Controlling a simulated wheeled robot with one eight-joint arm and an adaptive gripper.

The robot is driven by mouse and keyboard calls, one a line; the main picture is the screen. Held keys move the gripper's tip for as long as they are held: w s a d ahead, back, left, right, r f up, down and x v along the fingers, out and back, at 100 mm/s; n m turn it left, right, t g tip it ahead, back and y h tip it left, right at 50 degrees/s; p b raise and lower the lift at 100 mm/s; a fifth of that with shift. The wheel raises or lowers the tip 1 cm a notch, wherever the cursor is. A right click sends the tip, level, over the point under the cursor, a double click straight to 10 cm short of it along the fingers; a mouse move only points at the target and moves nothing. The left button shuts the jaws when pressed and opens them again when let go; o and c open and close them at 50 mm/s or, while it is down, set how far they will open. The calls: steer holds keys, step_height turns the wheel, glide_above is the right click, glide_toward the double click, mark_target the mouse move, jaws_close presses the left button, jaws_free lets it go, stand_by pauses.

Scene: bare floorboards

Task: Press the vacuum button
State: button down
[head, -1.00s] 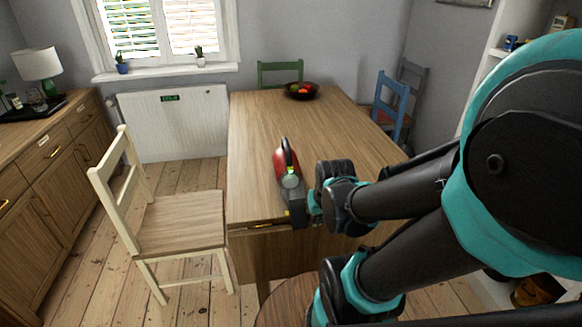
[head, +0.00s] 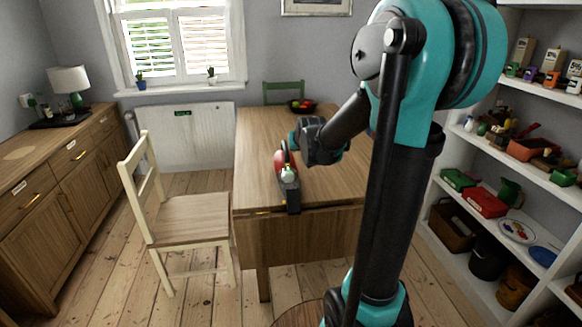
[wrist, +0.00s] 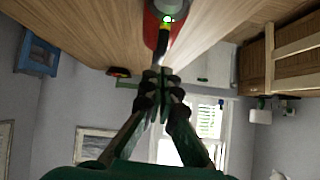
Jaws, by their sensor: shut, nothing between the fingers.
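The red and grey handheld vacuum (head: 288,182) lies on the wooden table (head: 262,140) near its front edge, nozzle end toward me. In the wrist view the vacuum (wrist: 163,22) shows at the top centre, with a small bright green light on it. My gripper (wrist: 160,74) is shut and empty, its fingertips close together just below the vacuum's black and yellow part in that picture. I cannot tell whether they touch it. In the head view my wrist is above and just right of the vacuum's far end, and the fingers are hard to make out. The button is not clearly distinguishable.
A cream chair (head: 190,215) stands left of the table. A bowl of fruit (head: 301,105) sits at its far end, near a green chair (head: 283,91). Stocked shelves (head: 505,185) stand at right, a wooden sideboard (head: 60,185) at left. Floor is clear between sideboard and chair.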

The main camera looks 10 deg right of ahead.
stand_by(0.3)
glide_above(288, 162)
steer(key=s, duration=0.3)
steer(key=f, duration=0.6)
steer(key=shift+d+f, duration=0.2)
steer(key=shift+d, duration=0.05)
step_height(288, 162, down, 2)
steer(key=shift+a+f, duration=0.1)
steer(key=shift+f, duration=0.05)
steer(key=shift+w+f, duration=0.15)
steer(key=shift+f, duration=0.55)
